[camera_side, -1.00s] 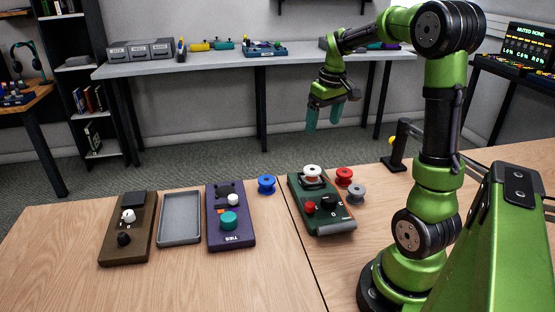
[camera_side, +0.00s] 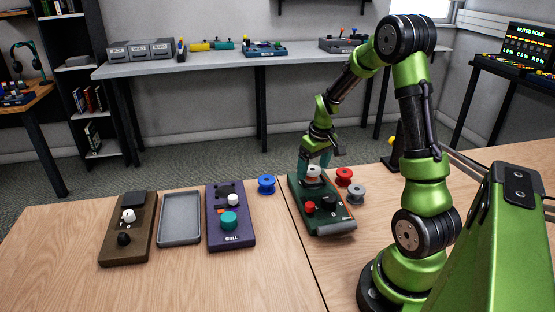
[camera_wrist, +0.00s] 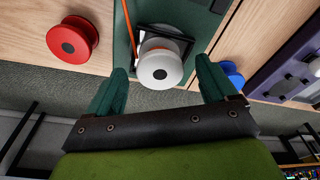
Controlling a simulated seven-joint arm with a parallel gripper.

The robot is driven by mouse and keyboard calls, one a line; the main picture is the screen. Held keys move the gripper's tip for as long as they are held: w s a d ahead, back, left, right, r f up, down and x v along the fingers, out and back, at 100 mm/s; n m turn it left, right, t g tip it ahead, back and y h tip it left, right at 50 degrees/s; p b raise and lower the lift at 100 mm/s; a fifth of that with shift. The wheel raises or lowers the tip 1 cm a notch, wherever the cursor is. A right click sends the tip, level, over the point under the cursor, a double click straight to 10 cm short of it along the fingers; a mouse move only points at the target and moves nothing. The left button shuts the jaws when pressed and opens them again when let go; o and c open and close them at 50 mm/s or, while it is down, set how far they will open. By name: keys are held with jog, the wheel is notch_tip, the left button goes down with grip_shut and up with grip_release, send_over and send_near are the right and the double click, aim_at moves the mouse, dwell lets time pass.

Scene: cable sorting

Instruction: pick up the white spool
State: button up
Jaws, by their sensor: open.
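The white spool (camera_side: 313,171) sits at the far end of the green device (camera_side: 327,224) on the table. In the wrist view the white spool (camera_wrist: 160,66) lies in a dark square frame on the device. My gripper (camera_side: 316,163) is low over that end of the device, its teal fingers on either side of the spool. In the wrist view my gripper (camera_wrist: 163,80) is open, with gaps between the fingers and the spool. Whether the fingertips reach down to the spool's full height I cannot tell.
A red spool (camera_side: 344,176) and a grey spool (camera_side: 357,194) stand just right of the device. A blue spool (camera_side: 267,185) stands to its left. Further left are a purple device (camera_side: 232,239), a grey tray (camera_side: 164,239) and a brown device (camera_side: 116,245).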

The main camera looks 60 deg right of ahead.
jog(key=shift+w+f, duration=0.1)
jog(key=shift+f, duration=0.55)
jog(key=c, duration=1.2)
jog(key=shift+d+r, duration=0.1)
jog(key=shift+r, duration=0.4)
notch_tip(320, 180, up, 3)
jog(key=shift+f, duration=0.1)
jog(key=s+a, duration=0.3)
jog(key=s, duration=0.1)
jog(key=s+a+r, duration=0.1)
jog(key=s+a, duration=0.2)
jog(key=s, duration=0.1)
jog(key=s+a, duration=0.3)
jog(key=s, duration=0.1)
jog(key=shift+s+a+r, duration=0.15)
jog(key=shift+s+a, duration=0.2)
jog(key=shift+s, duration=0.05)
